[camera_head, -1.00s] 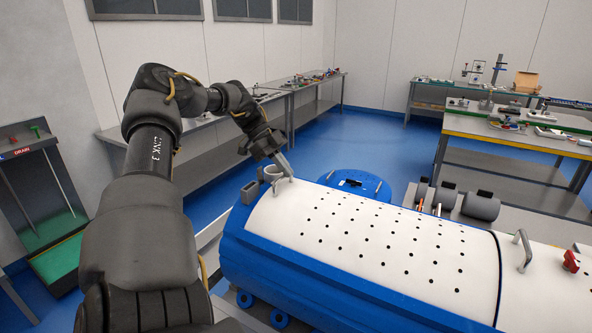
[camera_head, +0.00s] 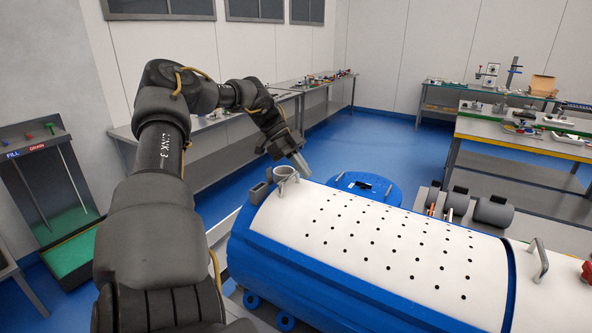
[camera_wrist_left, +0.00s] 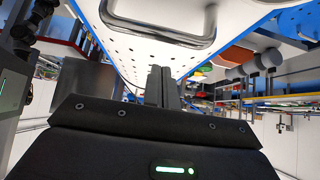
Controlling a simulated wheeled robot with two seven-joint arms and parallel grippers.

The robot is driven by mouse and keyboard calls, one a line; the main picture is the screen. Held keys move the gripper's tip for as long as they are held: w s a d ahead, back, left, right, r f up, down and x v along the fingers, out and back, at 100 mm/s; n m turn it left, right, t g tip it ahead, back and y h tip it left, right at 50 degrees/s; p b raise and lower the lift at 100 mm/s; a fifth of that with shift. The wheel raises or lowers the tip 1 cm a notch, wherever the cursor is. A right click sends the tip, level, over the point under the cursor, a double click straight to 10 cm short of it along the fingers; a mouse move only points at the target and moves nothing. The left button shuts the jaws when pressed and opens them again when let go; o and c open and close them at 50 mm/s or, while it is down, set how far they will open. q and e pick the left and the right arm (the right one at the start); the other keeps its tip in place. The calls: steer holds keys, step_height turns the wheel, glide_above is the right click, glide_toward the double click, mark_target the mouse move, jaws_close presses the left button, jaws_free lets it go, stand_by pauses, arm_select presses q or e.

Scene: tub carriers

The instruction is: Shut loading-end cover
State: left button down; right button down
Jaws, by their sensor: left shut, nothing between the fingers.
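A blue tub (camera_head: 250,262) lies lengthwise with a white perforated cover (camera_head: 350,236) resting along its top. A second white cover (camera_head: 555,300), with a grey bar handle (camera_head: 540,260), adjoins it at the right. I cannot tell from the markings which is the loading-end cover. My left gripper (camera_head: 304,165) is shut and empty above the perforated cover's far left end. In the left wrist view my shut fingers (camera_wrist_left: 162,86) point at the perforated white surface (camera_wrist_left: 140,55), with a grey bar handle (camera_wrist_left: 160,28) just beyond them. Contact is unclear. My right gripper is out of view.
A blue round plate (camera_head: 365,187) and grey cylinders (camera_head: 494,211) lie behind the tub. A red knob (camera_head: 587,270) is at the right edge. Workbenches (camera_head: 530,140) stand farther back.

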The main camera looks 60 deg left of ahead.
arm_select(q)
steer(key=b+v, duration=0.2)
steer(key=v, duration=0.7)
steer(key=shift+a+r, duration=0.2)
steer(key=shift+r, duration=0.1)
steer(key=shift+s+a+f, duration=0.1)
steer(key=shift+s, duration=0.05)
